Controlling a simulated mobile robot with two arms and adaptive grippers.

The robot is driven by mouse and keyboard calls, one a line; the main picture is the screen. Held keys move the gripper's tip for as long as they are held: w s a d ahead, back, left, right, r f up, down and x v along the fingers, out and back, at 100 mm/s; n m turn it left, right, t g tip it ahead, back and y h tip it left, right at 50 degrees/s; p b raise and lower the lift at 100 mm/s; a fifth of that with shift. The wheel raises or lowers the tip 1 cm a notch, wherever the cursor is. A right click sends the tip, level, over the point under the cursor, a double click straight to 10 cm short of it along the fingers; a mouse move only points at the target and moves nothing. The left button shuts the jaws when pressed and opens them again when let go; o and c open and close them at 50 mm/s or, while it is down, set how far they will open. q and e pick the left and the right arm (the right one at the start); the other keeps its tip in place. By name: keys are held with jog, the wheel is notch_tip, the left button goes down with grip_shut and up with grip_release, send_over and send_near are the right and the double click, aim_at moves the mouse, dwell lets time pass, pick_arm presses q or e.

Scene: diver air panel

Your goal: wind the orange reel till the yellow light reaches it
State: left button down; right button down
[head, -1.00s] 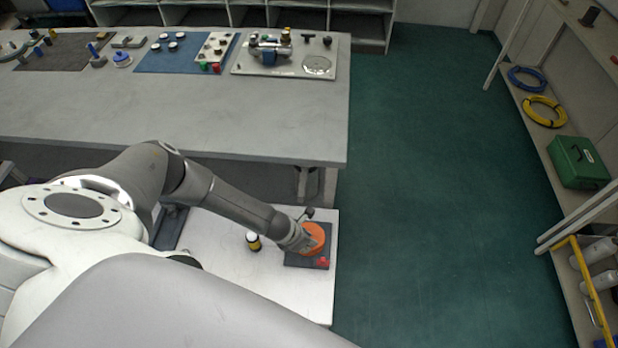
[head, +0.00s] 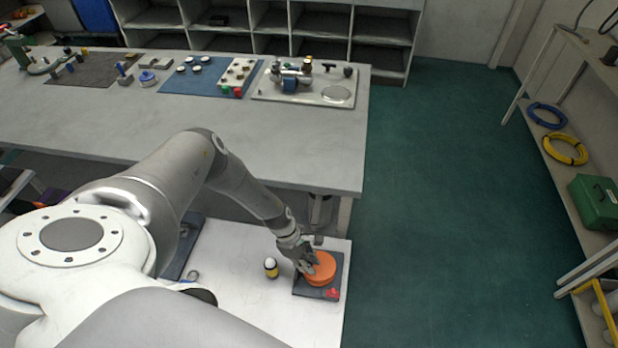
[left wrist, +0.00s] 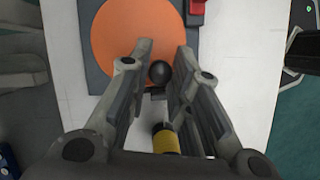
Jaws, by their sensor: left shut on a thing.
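The orange reel (head: 321,269) sits flat on a dark grey base plate (head: 300,288) on the white surface. It fills the top of the left wrist view (left wrist: 125,35). My left gripper (head: 308,266) is at the reel's left side. Its fingers (left wrist: 160,70) are shut on the reel's round black knob (left wrist: 159,73), near the reel's rim. The yellow light (head: 271,268), a small yellow and black cylinder with a white top, stands left of the base plate, a short gap away. Between my fingers in the left wrist view, the light's yellow band (left wrist: 166,142) shows. My right gripper is out of view.
A red part (head: 332,293) sits at the base plate's front corner. The grey workbench (head: 200,125) with panels and fittings stands behind the white surface (head: 240,300). Green floor (head: 450,200) is clear to the right, before a shelf with hoses and a green case (head: 596,203).

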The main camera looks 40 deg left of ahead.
pick_arm(q)
jog(key=shift+w+a+f+m+g+b, duration=0.2)
jog(key=shift+w+a+m+g+b, duration=0.15)
jog(key=shift+m+b, duration=0.5)
jog(key=m+b, duration=0.2)
jog(key=w+m+g+b, duration=0.1)
jog(key=m+b, duration=0.1)
jog(key=m+g+b, duration=0.1)
jog(key=m+b, duration=0.1)
jog(key=shift+w+a, duration=0.35)
jog(key=shift+w+r+m+g+y+b, duration=0.15)
jog(key=shift+w+m+g+y+b, duration=0.15)
jog(key=shift+m+b, duration=0.7)
jog(key=c, duration=1.3)
grip_release()
jog(key=shift+c, duration=0.2)
jog(key=v, duration=1.2)
